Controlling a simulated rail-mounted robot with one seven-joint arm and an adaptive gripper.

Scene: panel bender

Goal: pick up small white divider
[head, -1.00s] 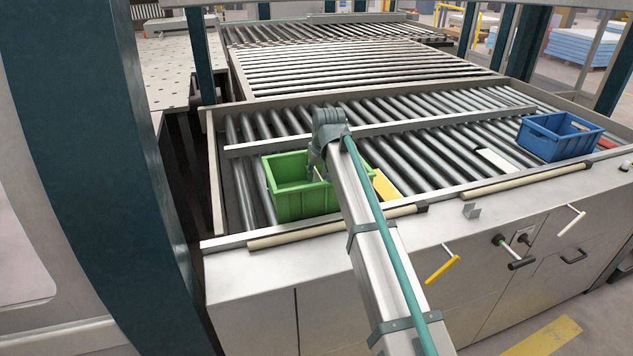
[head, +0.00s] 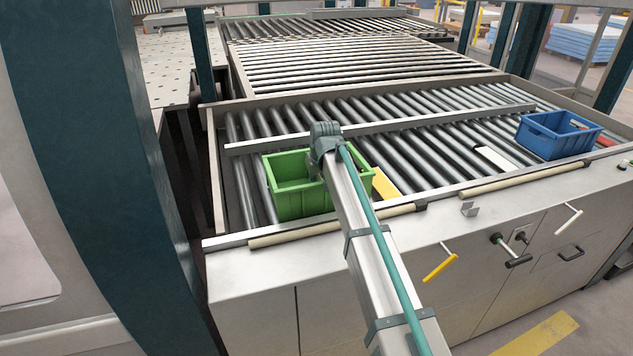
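A small white flat piece (head: 497,158), which looks like the white divider, lies on the rollers at the right, just left of the blue bin. My gripper (head: 317,168) is over or in the green bin (head: 297,206), well left of the white piece. Most of the gripper is hidden behind my arm's end, so I cannot see its fingers or whether they hold anything.
The blue bin (head: 557,143) stands at the right on the rollers. Rollers between the yellow and white pieces are clear.

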